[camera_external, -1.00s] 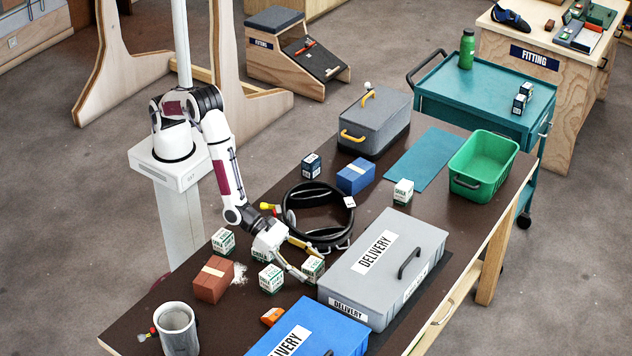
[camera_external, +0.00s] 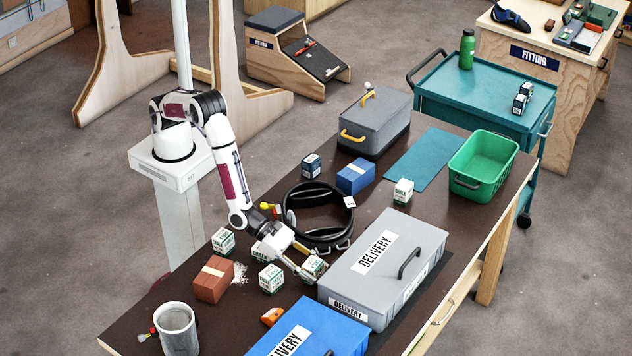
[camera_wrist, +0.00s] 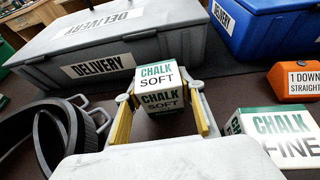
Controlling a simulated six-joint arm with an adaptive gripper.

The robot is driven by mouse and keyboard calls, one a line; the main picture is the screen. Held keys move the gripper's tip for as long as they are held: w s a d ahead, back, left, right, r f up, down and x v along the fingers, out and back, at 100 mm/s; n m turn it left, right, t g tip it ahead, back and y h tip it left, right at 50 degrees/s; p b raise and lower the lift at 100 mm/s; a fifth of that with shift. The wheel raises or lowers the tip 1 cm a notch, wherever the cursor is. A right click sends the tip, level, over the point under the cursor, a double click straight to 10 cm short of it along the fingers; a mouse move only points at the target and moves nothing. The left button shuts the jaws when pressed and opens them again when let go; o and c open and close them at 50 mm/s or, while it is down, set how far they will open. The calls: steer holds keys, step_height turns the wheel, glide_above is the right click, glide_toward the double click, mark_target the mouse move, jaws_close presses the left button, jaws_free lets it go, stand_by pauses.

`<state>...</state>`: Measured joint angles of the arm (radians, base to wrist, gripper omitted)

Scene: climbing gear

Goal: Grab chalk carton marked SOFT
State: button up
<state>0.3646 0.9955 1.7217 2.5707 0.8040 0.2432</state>
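In the wrist view a small white and green carton (camera_wrist: 160,82) reads CHALK SOFT on two faces. It stands upright between the fingertips of my gripper (camera_wrist: 162,95). The yellow-padded fingers are spread, one on each side of the carton. They are close to its sides; whether they touch is hard to tell. In the external view this carton (camera_external: 313,263) stands on the dark table by the grey delivery box, partly covered by my gripper (camera_external: 312,273). Another carton, marked CHALK FINE (camera_wrist: 285,135), stands right of my gripper in the wrist view, and also shows outside (camera_external: 271,278).
The grey DELIVERY box (camera_external: 385,268) stands close beyond the SOFT carton. A blue delivery box (camera_external: 318,325) is at the table's front. A black belt loop (camera_external: 345,225) lies behind my gripper. More cartons (camera_external: 223,240) and a brown block (camera_external: 213,280) stand left.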

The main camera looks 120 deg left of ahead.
mark_target(313, 265)
steer(key=shift+c, duration=0.5)
steer(key=shift+r, duration=5)
